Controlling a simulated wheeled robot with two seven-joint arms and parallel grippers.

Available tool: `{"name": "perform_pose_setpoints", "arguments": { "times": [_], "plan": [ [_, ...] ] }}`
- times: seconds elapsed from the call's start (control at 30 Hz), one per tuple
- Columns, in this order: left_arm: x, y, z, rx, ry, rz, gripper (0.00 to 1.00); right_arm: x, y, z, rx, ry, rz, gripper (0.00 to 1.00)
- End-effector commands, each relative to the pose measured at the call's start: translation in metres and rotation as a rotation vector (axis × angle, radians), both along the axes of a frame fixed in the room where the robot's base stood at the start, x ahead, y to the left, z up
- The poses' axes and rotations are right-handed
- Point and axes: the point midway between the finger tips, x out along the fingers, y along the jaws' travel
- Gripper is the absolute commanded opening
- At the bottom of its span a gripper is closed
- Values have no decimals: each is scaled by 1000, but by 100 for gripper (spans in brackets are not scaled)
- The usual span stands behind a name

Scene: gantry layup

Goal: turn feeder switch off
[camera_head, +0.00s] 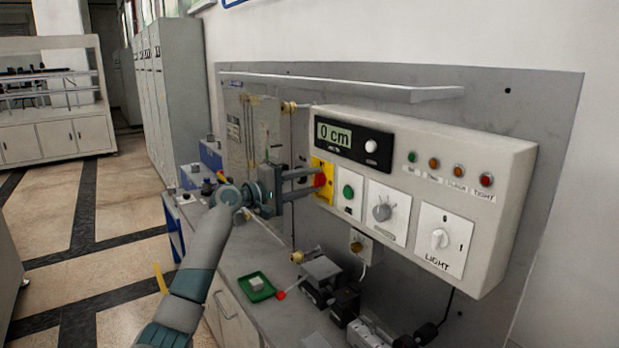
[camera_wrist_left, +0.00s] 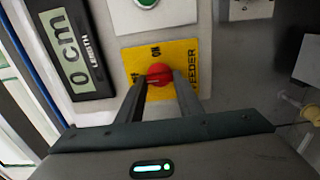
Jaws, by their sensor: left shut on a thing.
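The feeder switch is a red knob (camera_head: 319,180) on a yellow plate (camera_head: 328,171) at the left end of the control box's front. In the left wrist view the red knob (camera_wrist_left: 160,74) sits on the yellow plate (camera_wrist_left: 184,52), which reads "FEEDER", with "ON" above the knob and a partly hidden word to its left. My left gripper (camera_head: 314,182) reaches in from the left. In the left wrist view its fingers (camera_wrist_left: 160,82) are shut on the red knob, one on each side. The knob's exact angle is hard to tell. My right gripper is not in view.
The control box (camera_head: 512,190) also carries a "0 cm" display (camera_head: 334,135), a green button (camera_head: 348,191), a grey dial (camera_head: 382,212), a light switch (camera_head: 440,239) and several small lamps. A shelf (camera_head: 350,86) juts out above. Below, a bench holds a green tray (camera_head: 250,294) and small devices.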

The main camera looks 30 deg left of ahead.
Motion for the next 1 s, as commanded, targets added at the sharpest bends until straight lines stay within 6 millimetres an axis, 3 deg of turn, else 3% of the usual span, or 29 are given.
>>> {"name": "perform_pose_setpoints", "arguments": {
  "times": [0.43,0.47,0.53,1.0],
  "plan": [
    [0,0,-1,-16,7,0,10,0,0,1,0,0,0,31],
    [0,0,-1,-15,6,0,35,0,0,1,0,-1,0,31],
    [0,0,-1,-15,6,0,52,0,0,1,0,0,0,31],
    [-5,3,-2,-13,5,1,52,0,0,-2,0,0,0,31]
  ]
}}
